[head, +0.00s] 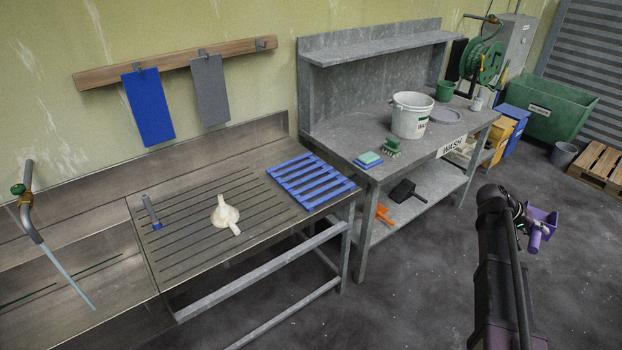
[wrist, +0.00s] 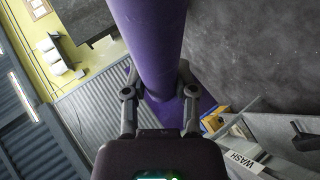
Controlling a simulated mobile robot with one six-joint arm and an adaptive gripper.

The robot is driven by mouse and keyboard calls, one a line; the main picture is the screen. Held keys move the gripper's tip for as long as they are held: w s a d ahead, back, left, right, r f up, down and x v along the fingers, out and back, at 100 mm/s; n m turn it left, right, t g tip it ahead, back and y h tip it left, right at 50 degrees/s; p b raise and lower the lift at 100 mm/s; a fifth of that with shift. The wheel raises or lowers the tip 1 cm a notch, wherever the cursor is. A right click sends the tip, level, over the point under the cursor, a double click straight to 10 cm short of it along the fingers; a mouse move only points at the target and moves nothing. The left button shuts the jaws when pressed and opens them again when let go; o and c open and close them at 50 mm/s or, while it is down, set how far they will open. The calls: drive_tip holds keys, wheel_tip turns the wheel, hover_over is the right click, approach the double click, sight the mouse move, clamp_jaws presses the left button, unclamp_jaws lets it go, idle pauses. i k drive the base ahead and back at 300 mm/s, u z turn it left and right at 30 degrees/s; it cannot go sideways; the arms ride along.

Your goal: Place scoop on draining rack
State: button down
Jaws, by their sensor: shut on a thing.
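The purple scoop (head: 540,222) is in my gripper (head: 524,217) at the right of the head view, held up in the air over the floor. In the wrist view my gripper (wrist: 160,90) is shut on the thick purple handle of the scoop (wrist: 150,45). The blue slatted draining rack (head: 310,180) lies on the right end of the steel drainboard, far to the left of my gripper. No items lie on the rack. The fingertips are partly hidden behind the handle.
A white funnel (head: 225,213) and a small blue-ended tool (head: 152,212) lie on the drainboard (head: 185,262). Open floor lies in front.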

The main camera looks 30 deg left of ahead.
sight(308, 192)
drive_tip(key=u, duration=0.05)
drive_tip(key=i, duration=0.9)
drive_tip(key=u, duration=1.7)
